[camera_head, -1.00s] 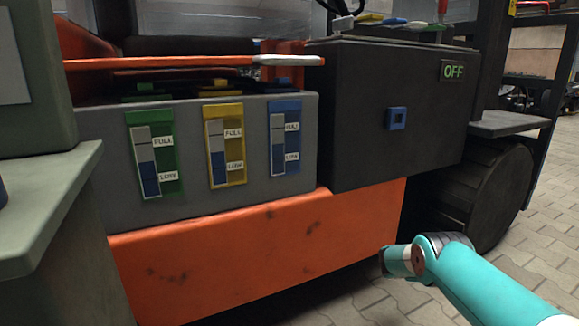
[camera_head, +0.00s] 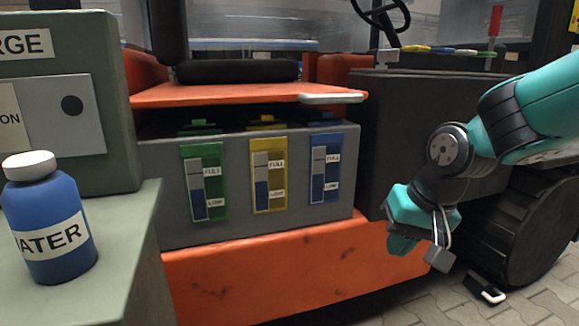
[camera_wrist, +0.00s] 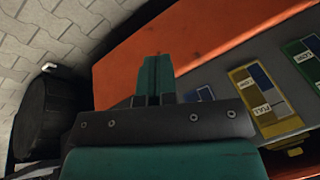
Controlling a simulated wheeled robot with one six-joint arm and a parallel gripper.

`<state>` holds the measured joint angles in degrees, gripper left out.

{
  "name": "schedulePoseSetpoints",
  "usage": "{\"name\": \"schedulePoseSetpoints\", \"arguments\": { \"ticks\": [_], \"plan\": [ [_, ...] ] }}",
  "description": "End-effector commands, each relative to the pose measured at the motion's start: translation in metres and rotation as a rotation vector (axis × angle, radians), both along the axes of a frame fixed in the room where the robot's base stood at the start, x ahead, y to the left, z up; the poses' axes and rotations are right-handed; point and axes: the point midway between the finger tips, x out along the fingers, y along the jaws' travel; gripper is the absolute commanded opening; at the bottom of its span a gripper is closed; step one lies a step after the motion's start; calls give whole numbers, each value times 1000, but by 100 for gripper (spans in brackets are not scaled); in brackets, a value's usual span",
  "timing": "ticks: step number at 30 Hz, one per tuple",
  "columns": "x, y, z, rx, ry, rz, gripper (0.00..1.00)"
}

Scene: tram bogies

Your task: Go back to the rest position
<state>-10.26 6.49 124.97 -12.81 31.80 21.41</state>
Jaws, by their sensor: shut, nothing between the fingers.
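My gripper (camera_head: 402,246) hangs at the lower right in the head view, pointing down in front of the orange vehicle body (camera_head: 290,275). It is to the right of the grey battery block and below the dark box. My teal arm reaches in from the right edge. In the wrist view the teal fingers of my gripper (camera_wrist: 156,75) are together, with nothing between them. The orange body (camera_wrist: 190,45) lies beyond them.
The battery block (camera_head: 235,225) has green, yellow and blue level gauges. A blue water bottle (camera_head: 48,222) stands on a grey-green ledge (camera_head: 125,270) at left. A dark box (camera_head: 420,110) and wheel (camera_head: 525,230) are at right. A small black-and-white object (camera_head: 487,290) lies on the paving.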

Motion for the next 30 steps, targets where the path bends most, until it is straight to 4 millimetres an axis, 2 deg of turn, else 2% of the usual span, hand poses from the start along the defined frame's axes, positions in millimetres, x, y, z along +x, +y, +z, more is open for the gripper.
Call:
{"name": "schedulePoseSetpoints", "arguments": {
  "ticks": [1, 3, 12, 14, 20, 23, 30],
  "plan": [
    [-31, 8, 15, 6, 4, 98, 0],
    [-68, 16, 25, 12, 13, 228, 0],
    [-200, 29, 43, 42, 26, 687, 0],
    [-197, 29, 68, 42, 28, 684, 0],
    [-195, 29, 123, 41, 29, 678, 0],
    [-195, 29, 157, 41, 28, 677, 0],
    [-195, 29, 250, 41, 29, 674, 0]
  ]
}}
